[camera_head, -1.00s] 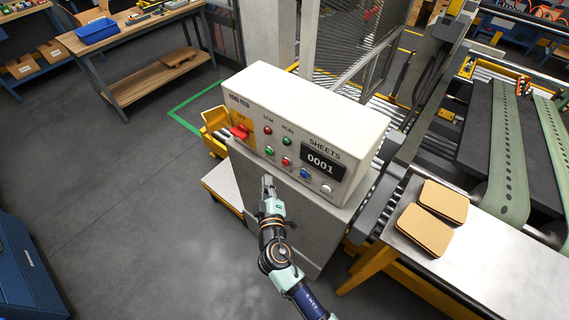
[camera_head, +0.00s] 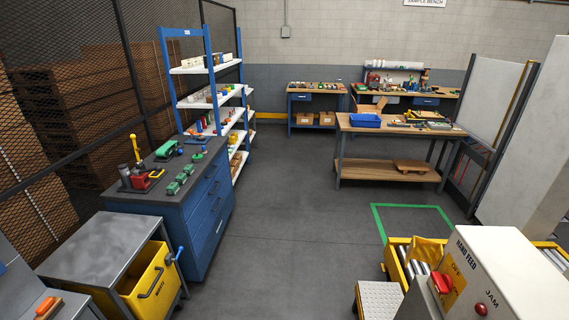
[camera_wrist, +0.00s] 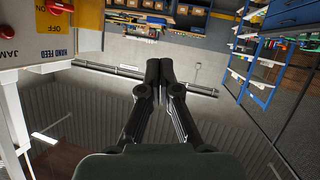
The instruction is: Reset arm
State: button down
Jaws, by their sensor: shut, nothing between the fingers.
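My gripper (camera_wrist: 159,66) shows in the wrist view, with its two dark fingers side by side and their tips together. It is shut and holds nothing. The arm does not show in the head view. The white control box (camera_head: 500,275) marked HAND FEED stands at the lower right of the head view, with a red switch on a yellow ON/OFF plate and a red JAM button.
A blue cabinet (camera_head: 207,212) with tools on top stands at left, beside a metal cart (camera_head: 95,245) with a yellow bin. White-shelved racks (camera_head: 205,70) and a wooden bench (camera_head: 365,128) stand farther back. The grey floor (camera_head: 300,215) between them is clear.

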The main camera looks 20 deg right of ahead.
jog(key=s+a+r+n+t+y, duration=0.1)
jog(key=a+r+n+y, duration=0.15)
jog(key=a, duration=0.55)
jog(key=a+r+n+t+y, duration=0.15)
jog(key=a+y, duration=0.25)
jog(key=a, duration=0.4)
notch_tip(320, 180, up, 20)
jog(key=s+a+y+p, duration=0.1)
jog(key=a+p, duration=0.1)
jog(key=p, duration=1.7)
jog(key=shift+s+a+n+g+y, duration=0.25)
jog(key=shift+a+n+g+y, duration=0.1)
jog(key=shift+n+g, duration=0.1)
jog(key=shift+r, duration=0.1)
